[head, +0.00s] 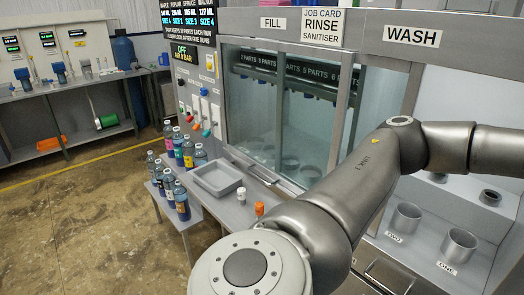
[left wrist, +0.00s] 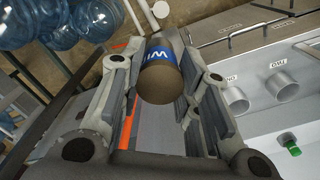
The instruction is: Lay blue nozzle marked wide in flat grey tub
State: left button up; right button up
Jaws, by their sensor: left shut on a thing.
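In the left wrist view, my left gripper (left wrist: 166,78) is shut on the nozzle (left wrist: 160,84), a dull brown-grey cylinder. It has a blue band with white letters starting "WI"; the rest is turned out of sight. The nozzle's pale thin stem points away from the camera. The nozzle and both gripper fingertips are out of the head view. My right gripper shows in neither view.
Several small bottles (head: 183,206) stand left of the tub. A white cap (head: 241,194) and an orange cap (head: 259,209) stand right of it. My arm crosses the head view in front of the cabinet. Wash cups (head: 459,245) stand at right. Big blue jugs (left wrist: 85,22) show in the wrist view.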

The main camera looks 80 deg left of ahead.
aim_at(218, 181)
jog(key=j+u, duration=0.1)
jog(key=u, duration=1.5)
jog(key=i+u, duration=0.35)
jog(key=i+j, duration=0.05)
jog(key=i, duration=0.05)
